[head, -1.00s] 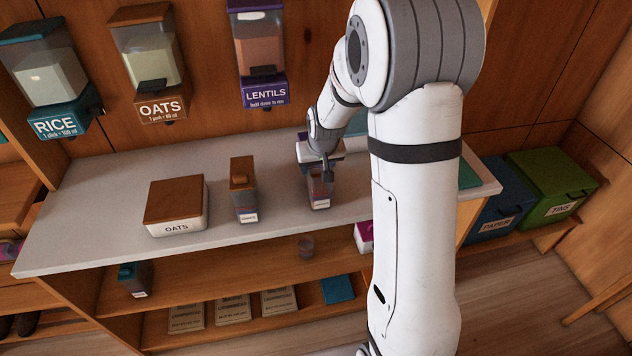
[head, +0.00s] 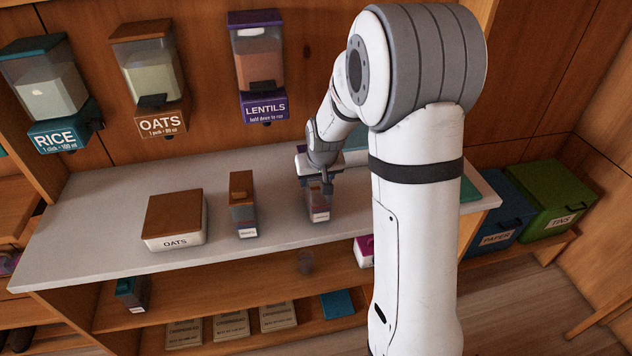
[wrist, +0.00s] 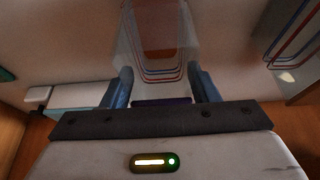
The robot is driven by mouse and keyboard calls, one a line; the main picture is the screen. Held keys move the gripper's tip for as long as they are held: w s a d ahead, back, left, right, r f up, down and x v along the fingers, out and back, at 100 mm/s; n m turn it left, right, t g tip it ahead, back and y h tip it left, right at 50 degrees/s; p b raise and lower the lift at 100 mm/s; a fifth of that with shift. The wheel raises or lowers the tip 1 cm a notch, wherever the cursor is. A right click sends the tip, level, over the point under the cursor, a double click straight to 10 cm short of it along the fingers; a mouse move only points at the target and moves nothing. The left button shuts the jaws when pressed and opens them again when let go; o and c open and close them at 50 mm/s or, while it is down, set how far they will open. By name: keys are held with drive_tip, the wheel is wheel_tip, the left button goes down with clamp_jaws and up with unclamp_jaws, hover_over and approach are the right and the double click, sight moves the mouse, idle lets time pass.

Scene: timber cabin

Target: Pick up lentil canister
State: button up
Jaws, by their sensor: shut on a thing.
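A small clear canister (head: 318,208) with reddish contents and a white label is at my gripper (head: 320,182), over the right part of the counter. Its label is too small to read. In the wrist view, the clear canister (wrist: 160,45) with red and blue lines stands between the two blue fingers of my gripper (wrist: 161,85). The gripper is shut on it. A dark purple edge shows low between the fingers. The gripper hides the canister's top in the head view. I cannot tell whether its bottom touches the counter.
A brown-topped canister (head: 243,207) and a white OATS box (head: 175,222) stand to the left on the pale counter (head: 90,235). Wall dispensers hold rice (head: 50,95), oats (head: 150,80) and lentils (head: 260,70). Blue PAPER (head: 497,237) and green TINS (head: 560,200) bins stand right.

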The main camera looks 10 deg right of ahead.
wheel_tip(320, 180, up, 9)
drive_tip(key=b, duration=0.1)
drive_tip(key=shift+r, duration=0.15)
idle(0.5)
